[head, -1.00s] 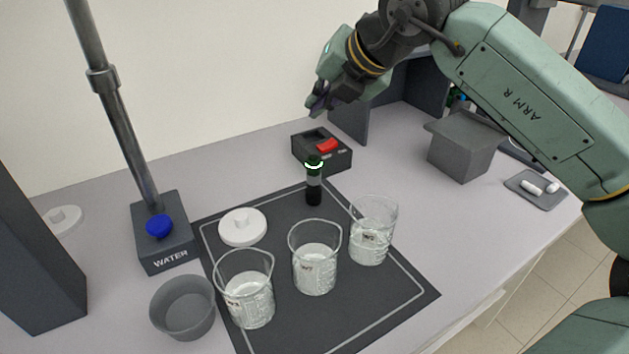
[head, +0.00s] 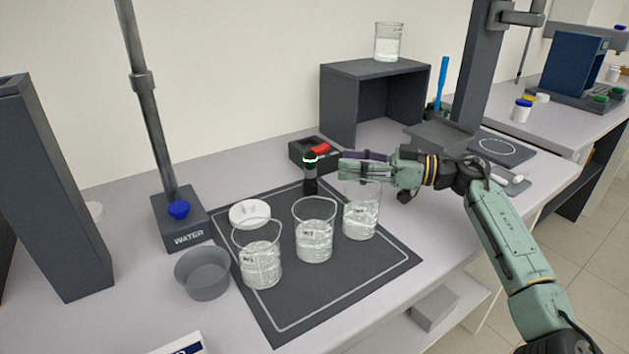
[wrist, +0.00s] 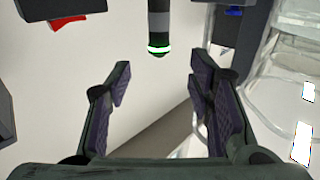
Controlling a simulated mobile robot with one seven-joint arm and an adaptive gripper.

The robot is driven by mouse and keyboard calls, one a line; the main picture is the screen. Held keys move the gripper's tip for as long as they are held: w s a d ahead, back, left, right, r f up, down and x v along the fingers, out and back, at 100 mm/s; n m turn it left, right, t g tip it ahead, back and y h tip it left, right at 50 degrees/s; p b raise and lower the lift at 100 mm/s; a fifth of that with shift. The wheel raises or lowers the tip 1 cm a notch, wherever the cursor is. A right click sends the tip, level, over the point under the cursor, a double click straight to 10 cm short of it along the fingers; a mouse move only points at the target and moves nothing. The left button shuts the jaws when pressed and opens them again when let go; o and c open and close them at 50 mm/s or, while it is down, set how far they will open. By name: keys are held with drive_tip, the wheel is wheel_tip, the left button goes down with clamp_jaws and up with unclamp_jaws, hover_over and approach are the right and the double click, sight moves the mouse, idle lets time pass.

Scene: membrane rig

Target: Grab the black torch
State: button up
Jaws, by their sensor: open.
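The black torch (head: 310,172) stands upright at the back of the dark mat (head: 347,292), with a glowing green-white ring near its top. My gripper (head: 342,167) is open and empty, just right of the torch, level with its upper part and pointing left towards it. In the wrist view the torch (wrist: 159,28) shows at top centre, beyond the gap between the open fingers (wrist: 163,82). The fingers appear apart from it.
Three beakers of clear liquid, the left (head: 258,262), middle (head: 314,240) and right (head: 361,217), stand in front; the right one is below my gripper. A black box with a red switch (head: 320,149) sits behind the torch. A white lid (head: 249,213) lies left.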

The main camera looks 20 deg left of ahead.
sight(310, 154)
drive_tip(key=a+p, duration=0.1)
drive_tip(key=a, duration=0.3)
drive_tip(key=shift+s+a, duration=0.15)
drive_tip(key=shift+s, duration=0.05)
drive_tip(key=a+p, duration=0.1)
drive_tip(key=a, duration=0.2)
drive_tip(key=a+p, duration=0.1)
drive_tip(key=a, duration=0.1)
drive_tip(key=shift+s+a+p, duration=0.1)
drive_tip(key=shift+s+p, duration=0.2)
drive_tip(key=shift+p, duration=0.05)
clamp_jaws()
